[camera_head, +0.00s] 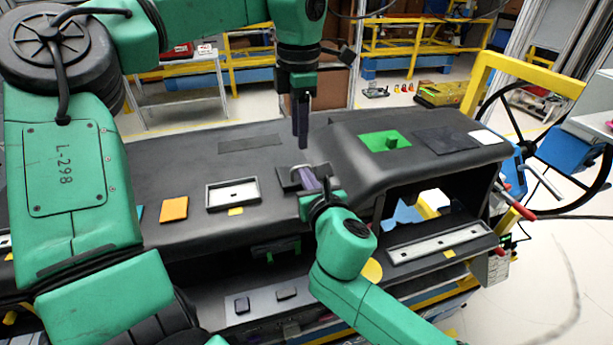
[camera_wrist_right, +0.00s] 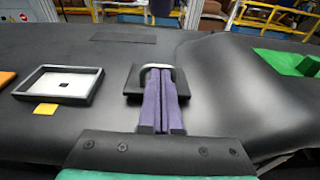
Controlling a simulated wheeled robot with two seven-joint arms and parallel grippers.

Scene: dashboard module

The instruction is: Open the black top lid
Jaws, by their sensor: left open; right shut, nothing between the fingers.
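A small black lid (camera_head: 287,181) with a pale grey handle (camera_head: 301,167) lies on top of the dark dashboard (camera_head: 160,165). In the right wrist view the lid (camera_wrist_right: 132,82) shows on both sides of my fingers, with the handle (camera_wrist_right: 157,67) arching around their tips. My right gripper (camera_head: 308,176) is shut, its purple fingers together (camera_wrist_right: 160,78) at the handle; I cannot tell whether they touch it. My left gripper (camera_head: 302,142) is open above and behind the lid, pointing down. The fingers hide the middle of the lid.
A framed tray (camera_head: 233,206) and an orange block (camera_head: 174,209) sit left of the lid. The dashboard rises on the right, with a green plate (camera_head: 378,143) and a dark panel (camera_head: 446,140) on it. A flat dark strip (camera_head: 250,144) lies behind.

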